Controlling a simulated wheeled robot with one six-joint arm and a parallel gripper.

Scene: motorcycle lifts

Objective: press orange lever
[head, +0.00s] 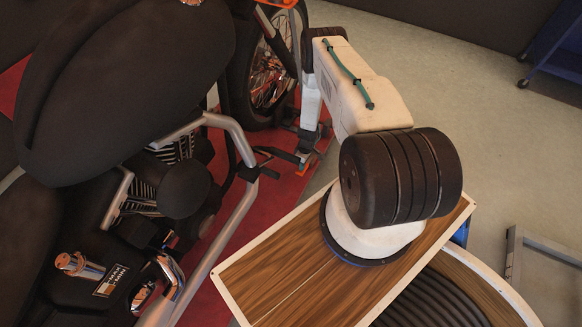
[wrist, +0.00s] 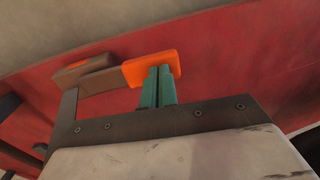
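The orange lever end (wrist: 168,58) shows in the wrist view as a bright orange block beside a brown block with an orange top (wrist: 85,68). My gripper (wrist: 158,72) has its two teal fingers side by side with almost no gap. The fingertips overlap the lower part of the orange block in the picture; I cannot tell whether they touch it. In the head view a small orange piece (head: 302,172) shows low by the lift, just below the end of my arm. My fingers are not clear there.
A dark motorcycle (head: 130,60) fills the left, its wheel (head: 268,70) close to my arm. It stands on a red lift platform (head: 265,190). A silver bar (head: 235,210) runs along its side. Grey floor (head: 440,75) is open to the right; a blue cart (head: 555,50) stands at top right.

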